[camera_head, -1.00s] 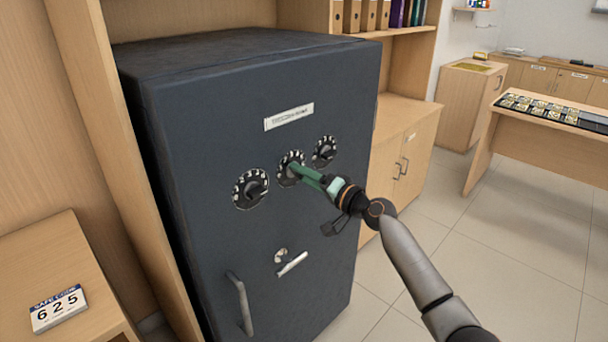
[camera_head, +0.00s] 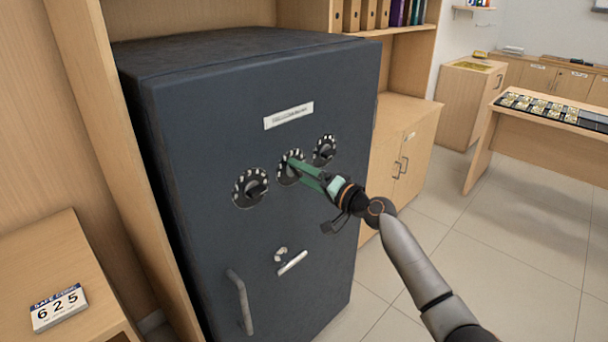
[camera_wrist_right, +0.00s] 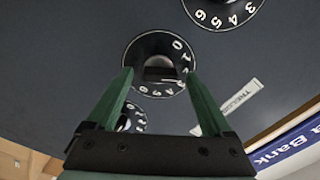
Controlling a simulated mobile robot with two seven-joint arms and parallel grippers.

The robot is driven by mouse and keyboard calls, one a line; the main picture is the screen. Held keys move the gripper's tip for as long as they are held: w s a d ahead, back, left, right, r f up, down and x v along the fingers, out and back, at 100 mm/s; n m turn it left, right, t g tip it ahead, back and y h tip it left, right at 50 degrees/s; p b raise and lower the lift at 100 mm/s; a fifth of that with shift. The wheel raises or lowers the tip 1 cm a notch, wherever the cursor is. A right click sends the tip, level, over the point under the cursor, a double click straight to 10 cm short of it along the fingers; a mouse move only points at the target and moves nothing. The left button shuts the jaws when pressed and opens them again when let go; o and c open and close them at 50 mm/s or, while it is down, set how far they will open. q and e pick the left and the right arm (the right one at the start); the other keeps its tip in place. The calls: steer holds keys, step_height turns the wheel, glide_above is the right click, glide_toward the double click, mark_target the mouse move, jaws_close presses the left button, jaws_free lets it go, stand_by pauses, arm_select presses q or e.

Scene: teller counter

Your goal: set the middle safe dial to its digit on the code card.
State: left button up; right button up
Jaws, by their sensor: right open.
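The middle safe dial (camera_head: 285,175) is a round black dial with white digits on the front of the dark grey safe (camera_head: 180,110). In the right wrist view the dial (camera_wrist_right: 152,42) shows digits 0, 1 and what looks like 2 along its right side; its exact setting is hard to read. My right gripper (camera_head: 300,165) has green fingers and reaches the middle dial from the right. In the wrist view the open fingers (camera_wrist_right: 160,76) stand on either side of the dial's knob; contact is unclear. The code card (camera_head: 59,308) reads 625. My left gripper is not in view.
A left dial (camera_head: 250,188) and a right dial (camera_head: 324,151) flank the middle one closely. Below are a small lever handle (camera_head: 292,263) and a long vertical handle (camera_head: 240,302). A wooden desk (camera_head: 40,255) bears the card. Open floor lies to the right.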

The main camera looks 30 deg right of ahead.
arm_select(q)
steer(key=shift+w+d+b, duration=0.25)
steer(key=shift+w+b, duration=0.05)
steer(key=shift+b, duration=0.1)
arm_select(e)
steer(key=v, duration=1.2)
steer(key=shift+s, duration=0.2)
